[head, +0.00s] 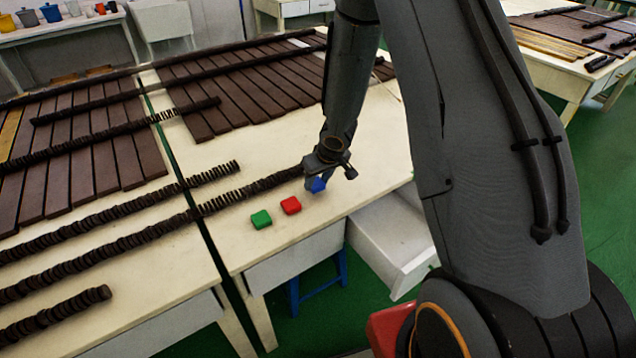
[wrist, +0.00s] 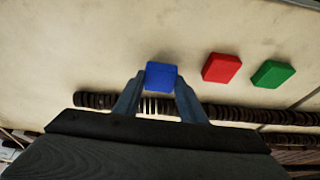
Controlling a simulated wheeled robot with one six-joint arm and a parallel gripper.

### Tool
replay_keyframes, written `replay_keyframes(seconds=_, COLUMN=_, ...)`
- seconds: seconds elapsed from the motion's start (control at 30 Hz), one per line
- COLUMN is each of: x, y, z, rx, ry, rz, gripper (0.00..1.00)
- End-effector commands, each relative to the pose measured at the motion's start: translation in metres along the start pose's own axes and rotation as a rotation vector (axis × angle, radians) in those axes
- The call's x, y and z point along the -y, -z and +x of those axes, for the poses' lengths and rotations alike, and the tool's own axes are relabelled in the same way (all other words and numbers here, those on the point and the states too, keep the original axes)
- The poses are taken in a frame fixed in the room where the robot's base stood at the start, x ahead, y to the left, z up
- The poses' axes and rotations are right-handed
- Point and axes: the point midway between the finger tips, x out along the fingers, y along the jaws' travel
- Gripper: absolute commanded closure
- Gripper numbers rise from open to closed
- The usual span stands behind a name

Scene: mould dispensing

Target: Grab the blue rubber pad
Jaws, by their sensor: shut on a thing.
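The blue rubber pad (wrist: 160,76) is between the two fingertips of my gripper (wrist: 157,84) in the wrist view. The fingers are shut on it, one on each side. In the head view the blue pad (head: 318,185) shows under my gripper (head: 317,181), near the front edge of the table, partly hidden by the gripper. I cannot tell whether the pad touches the table.
A red pad (head: 291,205) and a green pad (head: 261,219) lie on the table to the left of the blue one. A row of dark discs (head: 250,190) runs close behind them. An open drawer (head: 392,240) juts out below the table's front edge.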

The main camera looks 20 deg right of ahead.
Motion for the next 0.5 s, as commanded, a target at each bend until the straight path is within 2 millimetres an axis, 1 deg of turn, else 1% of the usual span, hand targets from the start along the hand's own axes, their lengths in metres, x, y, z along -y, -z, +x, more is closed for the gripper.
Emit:
replay_keyframes(seconds=0.03, x=0.000, y=0.005, z=-0.011, rx=-0.003, ry=-0.001, rz=-0.002, gripper=0.85)
replay_keyframes(seconds=0.2, x=0.000, y=0.015, z=-0.037, rx=-0.003, ry=-0.001, rz=-0.002, gripper=0.85)
replay_keyframes(seconds=0.4, x=0.000, y=0.024, z=-0.059, rx=-0.001, ry=-0.001, rz=-0.001, gripper=0.85)
replay_keyframes(seconds=0.5, x=0.000, y=0.027, z=-0.066, rx=-0.001, ry=-0.001, rz=-0.002, gripper=0.85)
